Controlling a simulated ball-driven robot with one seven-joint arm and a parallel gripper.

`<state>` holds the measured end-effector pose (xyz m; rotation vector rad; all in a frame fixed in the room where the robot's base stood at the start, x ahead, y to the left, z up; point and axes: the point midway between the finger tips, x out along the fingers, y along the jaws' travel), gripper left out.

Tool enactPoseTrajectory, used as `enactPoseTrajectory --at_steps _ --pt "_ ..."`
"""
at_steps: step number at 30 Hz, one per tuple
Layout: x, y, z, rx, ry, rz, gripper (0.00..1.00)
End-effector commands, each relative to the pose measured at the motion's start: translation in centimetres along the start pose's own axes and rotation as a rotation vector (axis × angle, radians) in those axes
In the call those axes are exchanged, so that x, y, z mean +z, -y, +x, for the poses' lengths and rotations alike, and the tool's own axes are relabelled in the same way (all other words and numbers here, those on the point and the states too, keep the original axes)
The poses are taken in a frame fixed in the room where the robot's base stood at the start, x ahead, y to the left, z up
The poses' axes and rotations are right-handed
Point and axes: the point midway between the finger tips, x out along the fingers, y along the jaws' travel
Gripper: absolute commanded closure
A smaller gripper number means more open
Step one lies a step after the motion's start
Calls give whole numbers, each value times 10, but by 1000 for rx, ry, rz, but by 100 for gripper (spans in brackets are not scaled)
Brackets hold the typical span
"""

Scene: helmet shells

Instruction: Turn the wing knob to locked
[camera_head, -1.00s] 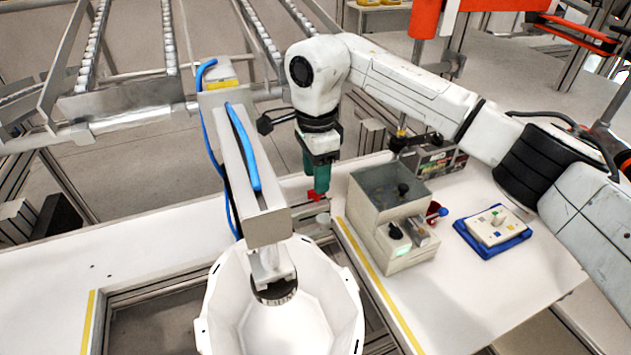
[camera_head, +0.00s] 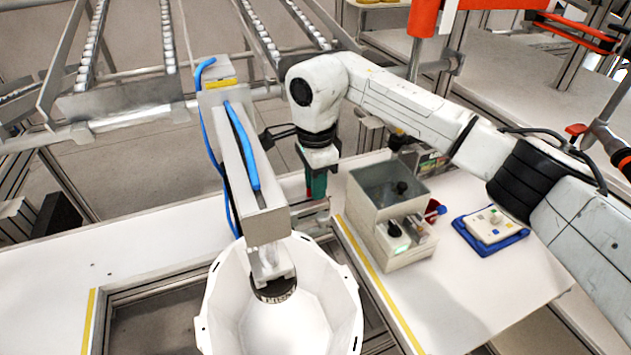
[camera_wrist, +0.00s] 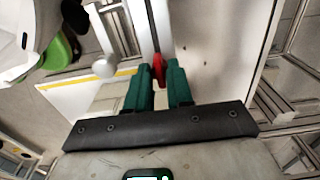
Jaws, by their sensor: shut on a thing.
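The wing knob (camera_wrist: 158,68) is red and sits between my green fingertips in the wrist view. My gripper (camera_wrist: 159,75) is shut on it, one finger on each side. In the head view my gripper (camera_head: 317,186) points down beside the press column, and only a small bit of the red knob (camera_head: 308,191) shows at the fingers' left. Its base is mostly hidden by my fingers, and I cannot read any lock marking.
A grey lever with a round ball end (camera_wrist: 104,67) is close left of my fingers in the wrist view. The press column (camera_head: 240,160) stands left, above a white helmet shell (camera_head: 225,310). A control box (camera_head: 405,252) and blue tray (camera_head: 515,241) are to the right.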

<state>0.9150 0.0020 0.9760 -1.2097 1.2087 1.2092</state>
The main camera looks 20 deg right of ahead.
Motion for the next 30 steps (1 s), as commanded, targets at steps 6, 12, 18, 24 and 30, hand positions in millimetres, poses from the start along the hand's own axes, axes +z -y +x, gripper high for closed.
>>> enactPoseTrajectory --at_steps 6,12,18,24,30 --pt "0 0 0 1 0 0 100" --pt "0 0 0 1 -1 15 100" --pt "-1 0 -2 1 -2 89 100" --pt "-1 0 -2 1 -2 236 100" --pt "-1 0 -2 0 -2 423 100"
